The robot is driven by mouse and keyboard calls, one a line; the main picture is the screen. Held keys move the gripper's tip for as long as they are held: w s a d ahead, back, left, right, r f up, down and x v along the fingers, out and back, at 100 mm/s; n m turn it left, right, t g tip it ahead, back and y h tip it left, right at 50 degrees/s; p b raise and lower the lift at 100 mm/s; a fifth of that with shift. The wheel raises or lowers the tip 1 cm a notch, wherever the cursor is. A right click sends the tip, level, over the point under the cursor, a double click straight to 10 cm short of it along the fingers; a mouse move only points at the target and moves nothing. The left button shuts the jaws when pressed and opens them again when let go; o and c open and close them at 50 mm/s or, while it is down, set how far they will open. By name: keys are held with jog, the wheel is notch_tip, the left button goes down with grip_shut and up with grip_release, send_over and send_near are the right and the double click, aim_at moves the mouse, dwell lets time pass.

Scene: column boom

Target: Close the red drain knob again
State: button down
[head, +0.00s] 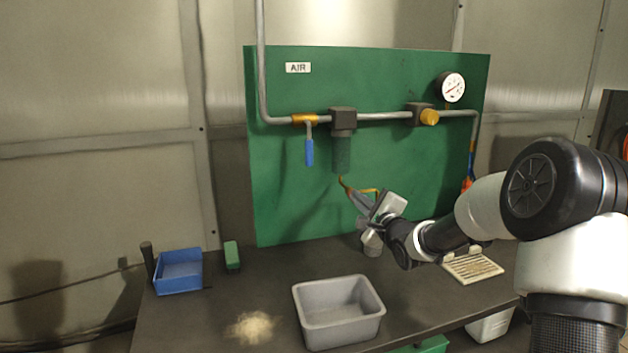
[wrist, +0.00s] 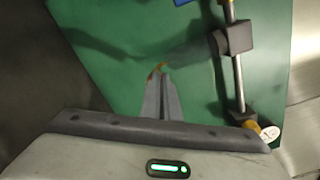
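The filter bowl (head: 341,154) hangs under its black head on the green panel. It is dark and see-through, and in the wrist view it shows faintly beside the black block (wrist: 233,38). No red drain knob can be made out at its lower end. My gripper (head: 347,187) is just below the bowl, its fingers pointing up and left at the bowl's bottom. In the wrist view my gripper's fingers (wrist: 160,72) lie close together, with a small orange spot at the tips. Whether they touch or hold the knob is hidden.
A blue-handled valve (head: 309,150) hangs left of the filter. A yellow regulator knob (head: 429,117) and a gauge (head: 452,87) are to the right. On the bench are a grey tub (head: 309,318), a blue bin (head: 180,283), a green block (head: 232,256) and a pale pile (head: 252,327).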

jog(key=shift+f+p, duration=0.1)
jog(key=shift+p, duration=0.3)
jog(key=shift+s+a+f, duration=0.1)
jog(key=shift+a+f, duration=0.1)
jog(key=shift+f, duration=0.35)
jog(key=shift+a, duration=0.15)
dwell(0.3)
jog(key=p+v, duration=0.1)
jog(key=v, duration=0.5)
jog(key=shift+a+p, duration=0.35)
